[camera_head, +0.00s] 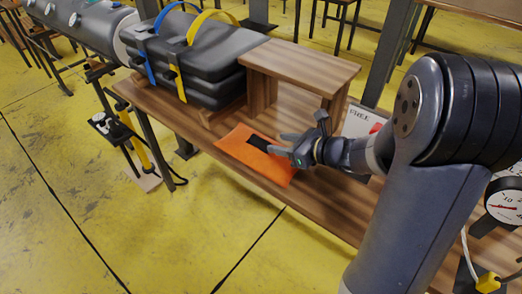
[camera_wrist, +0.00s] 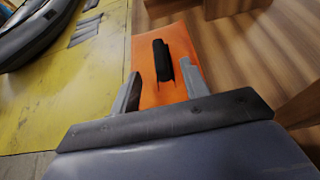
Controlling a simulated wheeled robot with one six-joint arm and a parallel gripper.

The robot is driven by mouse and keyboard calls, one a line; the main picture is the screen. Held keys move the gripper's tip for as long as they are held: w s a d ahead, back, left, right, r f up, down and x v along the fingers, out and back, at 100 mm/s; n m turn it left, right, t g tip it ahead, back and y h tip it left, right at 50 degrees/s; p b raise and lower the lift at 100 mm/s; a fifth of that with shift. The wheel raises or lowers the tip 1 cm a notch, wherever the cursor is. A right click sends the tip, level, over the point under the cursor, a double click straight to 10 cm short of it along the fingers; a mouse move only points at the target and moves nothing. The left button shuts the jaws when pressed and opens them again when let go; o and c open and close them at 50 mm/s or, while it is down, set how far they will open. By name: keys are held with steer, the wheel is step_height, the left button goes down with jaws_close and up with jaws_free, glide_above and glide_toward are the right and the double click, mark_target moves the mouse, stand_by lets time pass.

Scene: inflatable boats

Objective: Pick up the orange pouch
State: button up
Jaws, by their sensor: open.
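The orange pouch (camera_head: 240,148) lies flat on the wooden bench (camera_head: 188,128), close to its front edge. It has a black strip (camera_head: 270,145) across its middle. My gripper (camera_head: 286,143) is at the pouch's right end, low over it, with its jaws open. In the wrist view the pouch (camera_wrist: 148,50) lies beyond and between the two fingers, and my gripper (camera_wrist: 160,85) points along it towards the black strip (camera_wrist: 163,65). The fingers hide part of the pouch's near end. I cannot tell whether the fingertips touch it.
A stack of grey folded boats (camera_head: 205,60) with blue and yellow straps sits on the bench behind the pouch. A wooden riser (camera_head: 300,65) stands beside it, near my gripper. A white sign (camera_head: 360,122) and a gauge (camera_head: 506,205) are to the right. Yellow floor lies in front.

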mark_target(263, 140)
steer(key=x, duration=0.8)
jaws_close()
stand_by(0.4)
